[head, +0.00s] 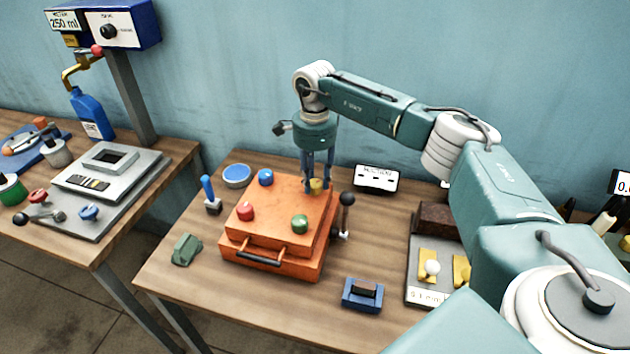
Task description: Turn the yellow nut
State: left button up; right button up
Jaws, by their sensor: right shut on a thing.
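The yellow nut (316,186) sits at the back right corner of an orange box (275,205) on the middle table. My right gripper (317,180) points straight down and is shut on the yellow nut, its fingers on either side and partly hiding it. The box's other corners carry a blue nut (265,177) at the back left, a red nut (245,211) at the front left and a green nut (300,224) at the front right. My left gripper is not in view.
A black-knobbed lever (346,203) stands close to the right of the box. A blue-handled tool (209,192) and a blue round dish (236,175) are at its left. A blue block (363,294) lies in front right. A left table holds a scale (110,165) and a blue bottle (90,115).

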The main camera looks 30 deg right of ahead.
jog(key=m, duration=0.3)
jog(key=shift+w+m, duration=0.1)
jog(key=shift+m, duration=0.3)
jog(key=m+b, duration=0.1)
jog(key=m, duration=0.2)
jog(key=shift+r+m, duration=0.1)
jog(key=shift+m, duration=0.2)
jog(key=m, duration=0.4)
jog(key=shift+w+r+m, duration=0.1)
jog(key=shift+m, duration=1.8)
jog(key=o, duration=1)
jog(key=shift+c, duration=0.2)
jog(key=shift+o, duration=0.9)
